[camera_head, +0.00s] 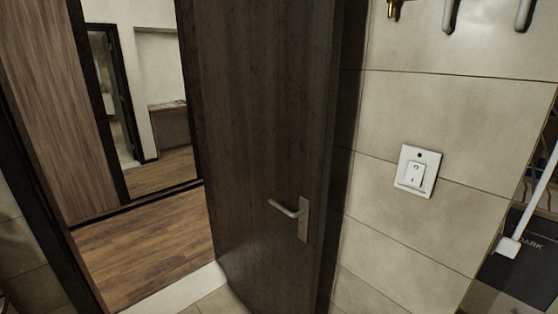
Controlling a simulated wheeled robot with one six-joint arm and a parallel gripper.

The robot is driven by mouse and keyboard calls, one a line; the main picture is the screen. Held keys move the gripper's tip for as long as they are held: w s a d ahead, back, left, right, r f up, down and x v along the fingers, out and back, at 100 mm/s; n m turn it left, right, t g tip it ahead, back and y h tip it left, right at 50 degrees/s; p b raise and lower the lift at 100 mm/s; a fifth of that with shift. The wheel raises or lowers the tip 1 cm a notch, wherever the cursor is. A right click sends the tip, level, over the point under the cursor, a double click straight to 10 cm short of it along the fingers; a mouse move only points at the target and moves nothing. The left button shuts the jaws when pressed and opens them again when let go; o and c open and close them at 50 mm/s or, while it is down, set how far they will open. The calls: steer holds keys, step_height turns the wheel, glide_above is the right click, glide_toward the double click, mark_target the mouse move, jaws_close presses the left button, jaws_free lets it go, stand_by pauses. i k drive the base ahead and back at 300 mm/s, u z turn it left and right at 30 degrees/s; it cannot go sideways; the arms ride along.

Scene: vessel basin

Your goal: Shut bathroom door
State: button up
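The dark brown bathroom door (260,120) stands open in the middle of the head view, swung inward beside the tiled wall on the right. Its silver lever handle (288,210) sits on a plate near the door's right edge, with the lever pointing left. The doorway opening shows to the left of the door, bounded by a dark frame (62,262) on its left side. My gripper is not in view.
A white wall switch (417,171) is on the tiled wall (455,115) right of the door. A white threshold (178,290) crosses the doorway. Beyond it are wooden flooring (150,245) and a mirror (145,100). White hooks (450,14) hang top right.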

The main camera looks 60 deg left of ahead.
mark_target(270, 70)
steer(key=u, duration=0.05)
steer(key=i, duration=3.2)
steer(key=u, duration=3.9)
steer(key=k, duration=0.45)
steer(key=u, duration=1)
steer(key=i, duration=0.95)
steer(key=u, duration=0.6)
steer(key=i, duration=1.1)
steer(key=z, duration=0.1)
